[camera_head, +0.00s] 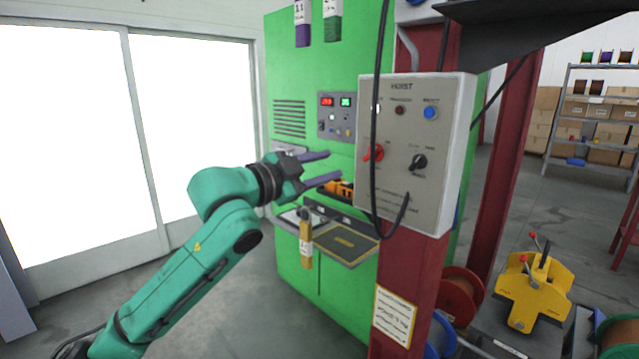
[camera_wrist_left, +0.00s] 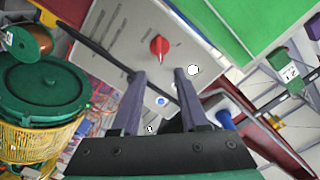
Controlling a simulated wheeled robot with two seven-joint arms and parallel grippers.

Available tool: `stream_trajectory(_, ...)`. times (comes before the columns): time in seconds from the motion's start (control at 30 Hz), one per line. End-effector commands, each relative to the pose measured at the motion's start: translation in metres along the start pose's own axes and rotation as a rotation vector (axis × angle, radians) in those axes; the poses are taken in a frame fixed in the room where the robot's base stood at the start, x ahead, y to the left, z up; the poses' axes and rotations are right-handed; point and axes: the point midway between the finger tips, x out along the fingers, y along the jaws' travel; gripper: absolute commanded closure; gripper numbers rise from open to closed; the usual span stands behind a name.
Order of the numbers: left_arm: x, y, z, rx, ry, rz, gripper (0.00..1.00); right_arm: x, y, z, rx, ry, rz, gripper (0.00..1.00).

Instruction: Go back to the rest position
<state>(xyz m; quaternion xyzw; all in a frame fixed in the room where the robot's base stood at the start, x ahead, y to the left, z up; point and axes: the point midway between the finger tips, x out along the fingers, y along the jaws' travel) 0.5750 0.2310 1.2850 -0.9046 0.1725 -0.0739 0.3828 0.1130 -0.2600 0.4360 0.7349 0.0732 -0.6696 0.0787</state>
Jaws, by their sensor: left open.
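My left gripper (camera_head: 328,167) is open and empty, its two fingers pointing right at the left edge of the grey hoist panel (camera_head: 437,105). A red rotary switch (camera_head: 373,153) sits on the panel's left side, just right of the fingertips. In the left wrist view the open fingers (camera_wrist_left: 160,74) face the same panel (camera_wrist_left: 120,42), with the red switch (camera_wrist_left: 158,47) ahead of the gap between them. Nothing is held, and the switch looks apart from the fingers. My right arm and gripper are not in view.
A green machine cabinet (camera_head: 340,265) with a small shelf (camera_head: 345,243) stands behind the gripper. A red column (camera_head: 410,270) carries the panel, and a black cable (camera_head: 377,90) hangs across it. A yellow fixture (camera_head: 535,290) stands at lower right. Floor at lower left is clear.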

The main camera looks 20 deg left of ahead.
Motion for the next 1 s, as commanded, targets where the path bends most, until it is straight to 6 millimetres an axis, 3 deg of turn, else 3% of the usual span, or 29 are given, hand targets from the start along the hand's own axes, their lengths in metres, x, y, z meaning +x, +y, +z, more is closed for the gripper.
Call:
stream_trajectory(0.13,-0.015,0.002,0.0,0.001,0.0,0.002,0.56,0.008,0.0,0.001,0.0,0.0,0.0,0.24)
stream_trajectory(0.57,-0.016,0.0,-0.001,-0.001,0.001,0.001,0.56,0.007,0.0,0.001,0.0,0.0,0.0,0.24)
stream_trajectory(0.67,-0.009,0.001,0.015,-0.033,-0.019,-0.002,0.56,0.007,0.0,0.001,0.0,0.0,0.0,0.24)
stream_trajectory(0.77,0.008,0.008,0.07,-0.134,-0.085,-0.016,0.56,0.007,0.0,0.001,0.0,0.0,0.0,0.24)
stream_trajectory(0.83,0.021,0.023,0.129,-0.226,-0.162,-0.03,0.56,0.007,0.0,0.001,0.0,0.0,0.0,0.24)
stream_trajectory(1.0,0.027,0.094,0.275,-0.416,-0.378,-0.045,0.56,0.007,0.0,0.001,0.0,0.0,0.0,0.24)
